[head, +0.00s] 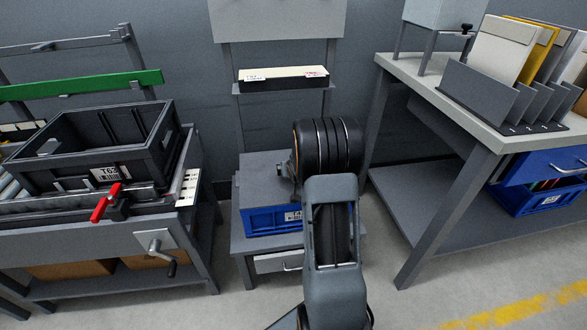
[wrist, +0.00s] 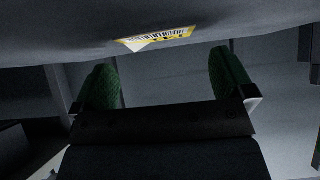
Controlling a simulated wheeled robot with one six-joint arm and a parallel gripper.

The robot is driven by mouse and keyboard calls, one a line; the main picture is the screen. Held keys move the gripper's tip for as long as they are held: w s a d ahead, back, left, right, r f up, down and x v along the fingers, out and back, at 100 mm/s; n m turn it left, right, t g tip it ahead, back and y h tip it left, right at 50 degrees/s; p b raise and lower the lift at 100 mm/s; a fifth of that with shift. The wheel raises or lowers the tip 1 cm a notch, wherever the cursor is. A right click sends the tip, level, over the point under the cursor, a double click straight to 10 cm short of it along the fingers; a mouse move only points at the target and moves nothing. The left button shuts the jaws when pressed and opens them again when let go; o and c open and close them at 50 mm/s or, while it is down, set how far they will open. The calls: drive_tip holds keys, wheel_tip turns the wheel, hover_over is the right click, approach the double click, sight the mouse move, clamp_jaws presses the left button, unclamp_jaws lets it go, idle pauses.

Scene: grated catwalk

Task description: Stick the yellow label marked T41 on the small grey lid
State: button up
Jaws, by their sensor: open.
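A yellow label (wrist: 158,38) with dark bars like a barcode shows at the top middle of the wrist view. It lies against a dark grey surface (wrist: 60,30); its lower left corner looks pale. I cannot read its marking or tell how firmly it sits. My gripper (wrist: 163,62) is open, its two green pads wide apart, with nothing seen between them. The label is just beyond the fingertips. In the head view my arm hides the gripper. A grey lid-like top (head: 262,166) sits over a blue crate (head: 268,220), partly behind my arm.
A black crate marked T63 (head: 70,178) stands on the left bench beside a red handle (head: 104,204). A narrow shelf (head: 283,86) hangs above the middle stand. The right table (head: 430,83) holds a file rack (head: 495,105). Floor is clear at front right.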

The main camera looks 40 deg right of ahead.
drive_tip(key=p+v, duration=0.2)
drive_tip(key=v, duration=0.4)
drive_tip(key=shift+r+p, duration=0.3)
drive_tip(key=shift+s+a+r, duration=0.25)
drive_tip(key=shift+s+r, duration=0.05)
drive_tip(key=shift+s, duration=0.25)
wheel_tip(320, 180, up, 6)
drive_tip(key=p, duration=0.5)
drive_tip(key=shift+p, duration=0.3)
